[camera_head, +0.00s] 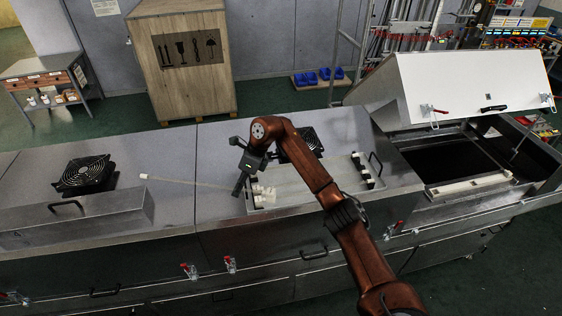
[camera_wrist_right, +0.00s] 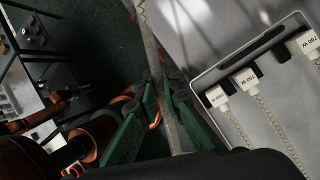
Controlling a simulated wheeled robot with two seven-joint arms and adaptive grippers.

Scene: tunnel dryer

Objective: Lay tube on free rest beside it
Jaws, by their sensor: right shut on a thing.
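My right gripper (camera_head: 239,186) is shut on a thin pale tube (camera_head: 190,182). The tube sticks out to the left over the grey dryer top, with a white end cap at its far left. In the wrist view the green fingers (camera_wrist_right: 160,92) close around the tube (camera_wrist_right: 148,38). The tray (camera_head: 291,203) lies just right of the gripper, with white tube ends near its left side. In the wrist view the tray (camera_wrist_right: 208,76) holds tubes with white ends marked 750 W; a wider gap shows between the middle end (camera_wrist_right: 246,80) and the rightmost (camera_wrist_right: 308,44). My left gripper is not in view.
A black fan (camera_head: 86,175) stands on the left of the dryer top; another fan (camera_head: 302,142) sits behind the tray. An open hatch with a raised white lid (camera_head: 455,85) is at the right. The top between the left fan and tray is largely clear.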

